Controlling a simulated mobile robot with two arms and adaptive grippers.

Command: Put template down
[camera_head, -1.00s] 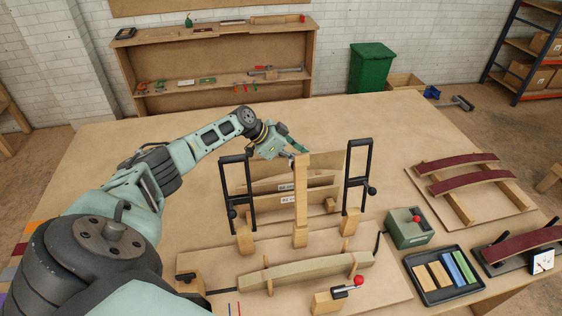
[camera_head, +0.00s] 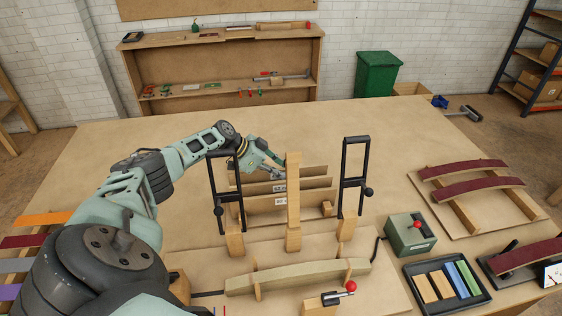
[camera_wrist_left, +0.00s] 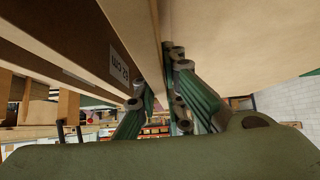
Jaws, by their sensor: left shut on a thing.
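Several thin brown template boards stand in a row behind a wooden post near the middle of the table. My left gripper (camera_head: 279,170) is at the top of the rearmost template (camera_head: 314,172), shut on its upper edge. The front templates (camera_head: 306,200) carry white labels. In the left wrist view my left gripper's green fingers (camera_wrist_left: 168,98) pinch a board's edge, with a labelled board (camera_wrist_left: 75,35) close beside it. The post hides part of the boards, and I cannot see whether the held template's lower edge touches its support. My right gripper is not in view.
A wooden post (camera_head: 293,205) and two black clamp frames (camera_head: 226,192) (camera_head: 354,178) stand close around the templates. In front lie a curved pale lamination (camera_head: 300,277), a green box (camera_head: 410,233) and a tray (camera_head: 481,298). The table behind is clear.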

